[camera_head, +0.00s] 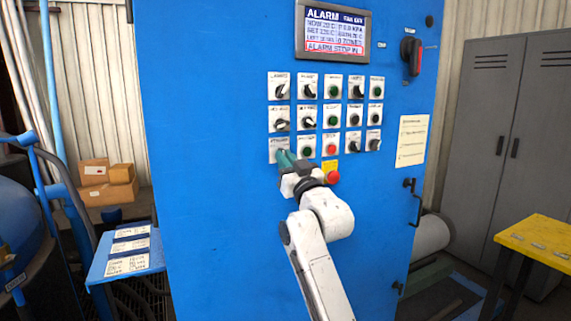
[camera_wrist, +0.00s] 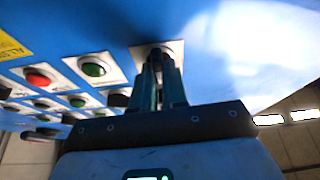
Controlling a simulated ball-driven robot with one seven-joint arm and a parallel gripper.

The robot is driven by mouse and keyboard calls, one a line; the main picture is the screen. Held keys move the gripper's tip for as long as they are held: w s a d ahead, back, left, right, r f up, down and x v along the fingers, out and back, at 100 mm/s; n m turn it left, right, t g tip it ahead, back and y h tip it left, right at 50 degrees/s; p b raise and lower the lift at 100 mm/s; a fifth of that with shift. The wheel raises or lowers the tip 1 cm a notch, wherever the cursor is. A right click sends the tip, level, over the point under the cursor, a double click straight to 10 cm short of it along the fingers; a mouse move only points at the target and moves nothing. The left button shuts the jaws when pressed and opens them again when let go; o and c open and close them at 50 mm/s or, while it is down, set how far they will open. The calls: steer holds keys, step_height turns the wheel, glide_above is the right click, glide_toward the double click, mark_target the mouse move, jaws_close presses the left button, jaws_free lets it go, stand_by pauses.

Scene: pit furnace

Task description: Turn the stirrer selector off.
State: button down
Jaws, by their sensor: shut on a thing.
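The blue control cabinet (camera_head: 210,150) fills the middle of the head view, with a grid of selectors and buttons on white plates. My gripper (camera_head: 284,157) reaches up to the bottom-left control of the grid, a selector on a white plate (camera_head: 272,151). In the wrist view my green fingers (camera_wrist: 160,68) are closed around this selector's knob (camera_wrist: 157,51), in front of its plate (camera_wrist: 179,46). The fingers hide most of the knob, so I cannot tell which way it points. Its label is too small to read surely.
A green button (camera_head: 304,143) and a red button (camera_head: 330,149) sit right of my gripper. An alarm screen (camera_head: 338,28) is above. A yellow table (camera_head: 540,238) stands at right.

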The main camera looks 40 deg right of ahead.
steer(key=shift+n+y+b, duration=1.05)
steer(key=shift+n+b, duration=0.15)
steer(key=shift+n, duration=0.75)
steer(key=shift+n+y+b, duration=1.05)
steer(key=shift+n+b, duration=0.15)
steer(key=shift+n, duration=0.75)
steer(key=shift+r, duration=0.1)
steer(key=c, duration=1.2)
jaws_free()
steer(key=shift+o, duration=0.2)
steer(key=shift+s, duration=0.1)
steer(key=b+v, duration=0.2)
steer(key=v, duration=0.8)
steer(key=shift+s+f, duration=0.25)
steer(key=shift+f, duration=0.05)
